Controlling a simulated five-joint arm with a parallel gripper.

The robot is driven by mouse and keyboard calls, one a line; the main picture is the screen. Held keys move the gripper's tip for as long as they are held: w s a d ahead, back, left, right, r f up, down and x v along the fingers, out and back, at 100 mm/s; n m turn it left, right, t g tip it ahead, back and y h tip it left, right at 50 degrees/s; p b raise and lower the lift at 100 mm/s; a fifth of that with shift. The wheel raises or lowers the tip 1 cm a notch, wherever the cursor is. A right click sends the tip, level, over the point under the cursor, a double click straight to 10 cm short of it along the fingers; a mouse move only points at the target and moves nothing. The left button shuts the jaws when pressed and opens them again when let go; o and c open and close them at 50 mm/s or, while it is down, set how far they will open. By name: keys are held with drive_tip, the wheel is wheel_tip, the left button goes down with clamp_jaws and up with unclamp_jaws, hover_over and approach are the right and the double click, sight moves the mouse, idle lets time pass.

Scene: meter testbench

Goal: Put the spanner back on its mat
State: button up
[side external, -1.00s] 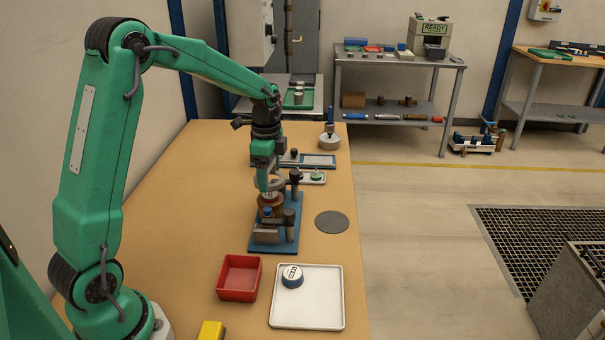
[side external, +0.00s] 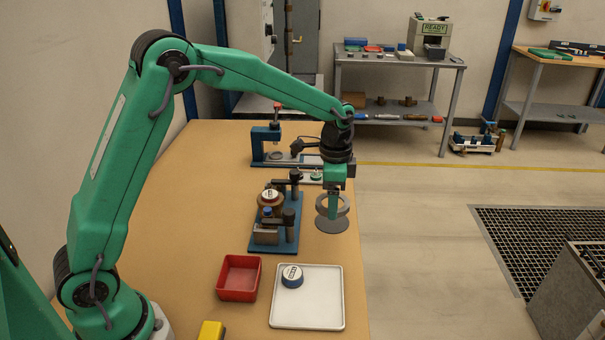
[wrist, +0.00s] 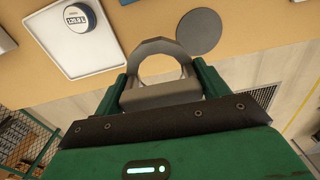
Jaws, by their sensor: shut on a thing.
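My gripper (side external: 333,207) is shut on the spanner (side external: 320,205), a grey, hook-shaped tool with a wide curved jaw. The spanner hangs below the fingers over the far part of the mat (side external: 333,226), a dark grey round disc near the table's right edge. A gap to the mat seems to remain, but its height is hard to judge. In the wrist view the spanner (wrist: 157,46) sits between my green fingers, its curved jaw pointing up the picture. The mat (wrist: 198,31) shows clear just beyond it, to the upper right.
A blue fixture (side external: 266,247) holding a brown-bodied meter (side external: 269,203) stands left of the mat. A white tray (side external: 307,317) with a blue-and-white meter (side external: 292,276) and a red bin (side external: 239,278) lie nearer. A blue press stand (side external: 265,141) is farther back.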

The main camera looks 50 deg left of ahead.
drive_tip(key=d, duration=0.5)
hover_over(332, 222)
wheel_tip(332, 222, down, 7)
drive_tip(key=shift+w+a+f, duration=0.1)
drive_tip(key=shift+f, duration=0.1)
drive_tip(key=shift+f, duration=1.9)
drive_tip(key=shift+f, duration=0.1)
drive_tip(key=o, duration=1.2)
drive_tip(key=shift+o, duration=0.2)
